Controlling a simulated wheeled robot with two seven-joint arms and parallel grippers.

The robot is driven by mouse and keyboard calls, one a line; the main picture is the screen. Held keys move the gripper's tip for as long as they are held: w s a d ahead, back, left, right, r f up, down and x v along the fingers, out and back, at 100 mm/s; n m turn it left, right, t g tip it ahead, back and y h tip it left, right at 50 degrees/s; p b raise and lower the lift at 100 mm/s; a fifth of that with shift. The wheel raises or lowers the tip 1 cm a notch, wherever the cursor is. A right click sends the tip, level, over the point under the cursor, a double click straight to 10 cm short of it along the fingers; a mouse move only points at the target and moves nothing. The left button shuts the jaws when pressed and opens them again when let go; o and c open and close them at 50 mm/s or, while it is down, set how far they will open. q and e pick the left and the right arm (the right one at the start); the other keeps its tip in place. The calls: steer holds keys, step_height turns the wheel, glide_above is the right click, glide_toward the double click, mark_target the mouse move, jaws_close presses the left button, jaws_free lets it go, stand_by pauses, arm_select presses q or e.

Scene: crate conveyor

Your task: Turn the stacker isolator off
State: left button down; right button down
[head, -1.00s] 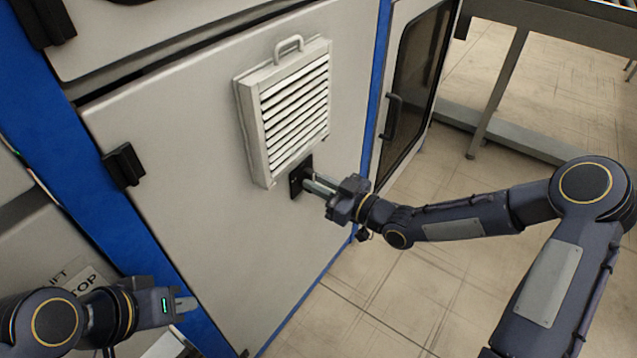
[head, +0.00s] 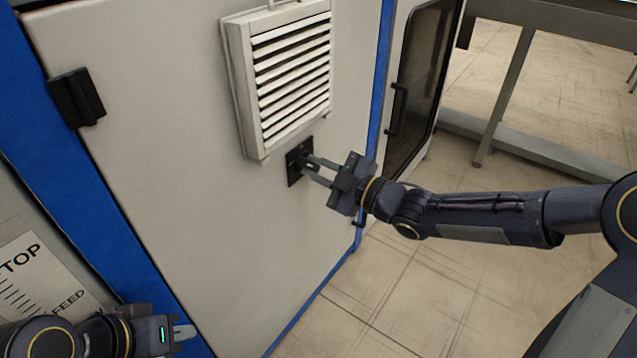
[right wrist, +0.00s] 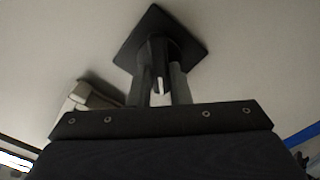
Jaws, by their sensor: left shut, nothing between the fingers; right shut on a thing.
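The stacker isolator (head: 293,168) is a small black square plate with a knob on the grey cabinet door, just below the louvred vent. My right gripper (head: 310,168) reaches it from the right, its two fingers shut on the knob. In the right wrist view the isolator (right wrist: 178,30) shows as a dark tilted square, and its dark knob with a white mark (right wrist: 159,85) sits between the fingers (right wrist: 158,88). The fingers partly hide the knob. My left gripper (head: 184,333) is shut and empty at the lower left, away from the isolator.
The louvred vent (head: 240,85) juts out just above the isolator. A black latch (head: 77,97) is on the door's left side. A dark-windowed door with a handle (head: 397,108) stands right of the cabinet. A label (head: 35,275) is at the lower left.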

steer(key=n+b, duration=0.5)
steer(key=shift+f+n+b, duration=0.3)
steer(key=shift+f, duration=0.1)
steer(key=shift+s+n+b, duration=0.1)
steer(key=shift+n+b, duration=0.35)
steer(key=shift+n, duration=0.25)
steer(key=shift+r+n+b, duration=0.1)
steer(key=shift+n+b, duration=0.25)
steer(key=shift+n, duration=0.55)
steer(key=c, duration=1.3)
jaws_free()
steer(key=shift+c, duration=0.2)
